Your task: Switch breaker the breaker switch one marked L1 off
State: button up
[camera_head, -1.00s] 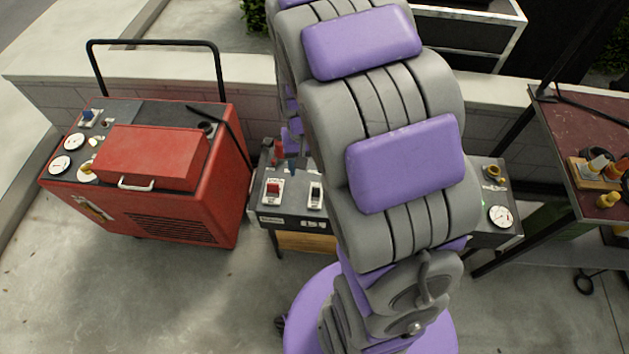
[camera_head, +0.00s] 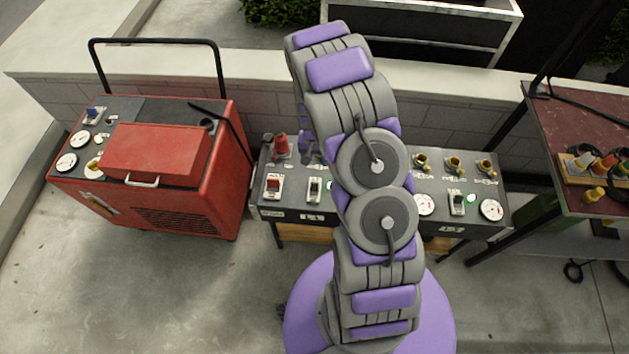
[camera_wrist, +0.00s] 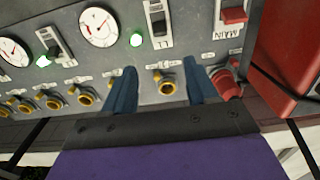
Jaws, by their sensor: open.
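The L1 breaker switch (camera_wrist: 157,22) is a dark rocker on a white plate in the wrist view, with "L1" printed on the plate. A green lamp (camera_wrist: 136,40) glows beside it. In the head view the same switch (camera_head: 315,190) shows just left of my arm. My gripper (camera_wrist: 160,82) is open and empty. Its two blue fingers point at the panel, with a brass valve (camera_wrist: 167,85) showing between them. The L1 switch lies beyond the fingertips, apart from them. In the head view my arm mostly hides the gripper.
The red MAIN switch (camera_wrist: 235,12) and a red knob (camera_wrist: 226,84) are close to L1. Another switch (camera_head: 457,203) with a lit green lamp is farther right on the panel. A red generator (camera_head: 190,215) stands left, and a table (camera_head: 580,115) with tools stands right.

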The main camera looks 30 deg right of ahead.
aim_at(315, 183)
notch_tip(315, 183, down, 16)
jog(key=shift+b, duration=0.85)
jog(key=c, duration=1.1)
jog(key=shift+o, duration=0.2)
